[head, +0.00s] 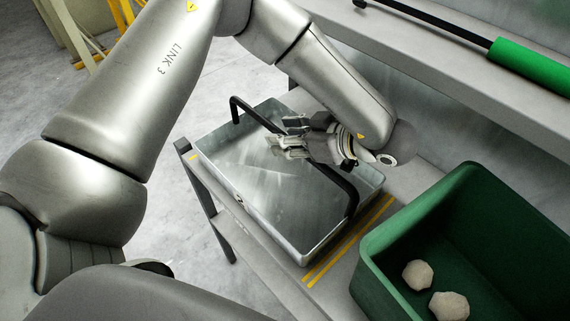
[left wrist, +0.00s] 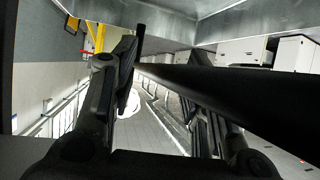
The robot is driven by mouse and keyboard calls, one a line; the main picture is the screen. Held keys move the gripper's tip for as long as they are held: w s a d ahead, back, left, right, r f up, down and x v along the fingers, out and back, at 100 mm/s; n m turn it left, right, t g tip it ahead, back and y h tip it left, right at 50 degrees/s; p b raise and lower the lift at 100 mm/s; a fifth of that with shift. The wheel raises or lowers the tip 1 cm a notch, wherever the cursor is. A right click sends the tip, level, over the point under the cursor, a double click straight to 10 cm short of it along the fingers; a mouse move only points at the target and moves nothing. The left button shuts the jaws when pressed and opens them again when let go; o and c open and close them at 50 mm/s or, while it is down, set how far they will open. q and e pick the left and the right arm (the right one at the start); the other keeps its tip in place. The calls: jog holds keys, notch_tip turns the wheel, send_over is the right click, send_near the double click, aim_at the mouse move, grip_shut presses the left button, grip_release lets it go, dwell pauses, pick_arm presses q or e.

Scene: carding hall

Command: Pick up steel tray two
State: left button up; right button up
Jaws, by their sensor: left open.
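A shallow steel tray (head: 245,178) rests on a grey bench, with a black bar handle (head: 253,115) arching over it from the far left end to the near right end. My left gripper (head: 279,139) is open over the tray, at the middle of the handle, and hides part of it. In the left wrist view, the open left gripper (left wrist: 160,95) shows a finger on each side, and the black handle (left wrist: 255,95) crosses close by, covering part of the right finger. I cannot tell whether they touch. My right gripper is not in view.
A green crate (head: 405,215) holding two pale lumps (head: 449,305) stands close to the tray's right, beyond yellow stripes (head: 347,243) on the bench. A raised grey ledge (head: 425,82) with a green-handled tool (head: 530,66) runs behind. Open floor (head: 190,265) lies at the left.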

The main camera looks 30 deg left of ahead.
pick_arm(q)
jog(key=shift+a+f, duration=0.2)
jog(key=shift+a, duration=0.2)
jog(key=shift+d, duration=0.1)
jog(key=shift+c, duration=0.3)
grip_shut()
